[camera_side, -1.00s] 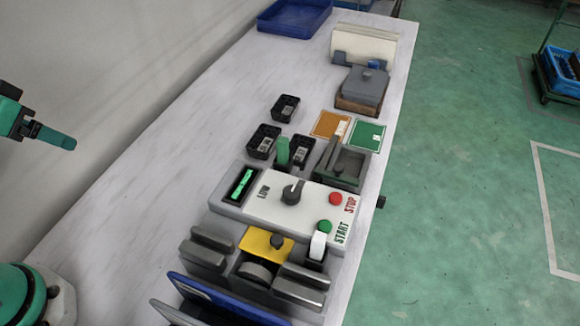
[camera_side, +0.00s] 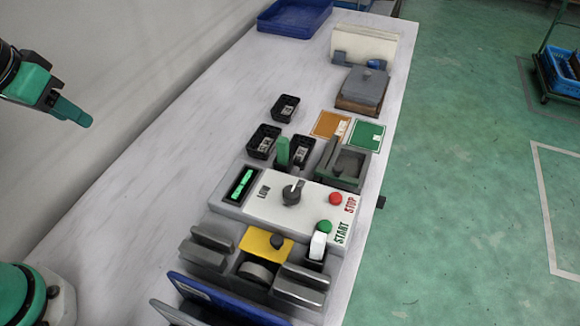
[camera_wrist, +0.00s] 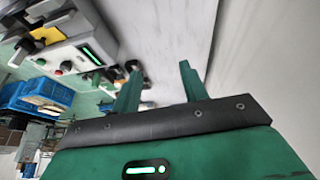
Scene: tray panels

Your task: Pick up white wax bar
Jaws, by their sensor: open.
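My gripper (camera_side: 80,115) is in the air at the left of the side view, away from the bench objects. In the wrist view my gripper (camera_wrist: 159,70) has its two green fingers apart with nothing between them. I cannot clearly identify a white wax bar. A small white block (camera_side: 318,244) stands upright in a dark holder below the green START button in the side view; I cannot tell whether it is the bar or a switch. A cream-white slab-like thing (camera_side: 365,45) stands at the far end of the bench.
Three small black trays (camera_side: 285,108) with labels lie mid-bench. A control box (camera_side: 265,205) with knob and buttons sits nearer. A lidded grey box (camera_side: 362,88), a blue tray (camera_side: 293,22) and brown and green cards are farther back. The bench's left side is clear.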

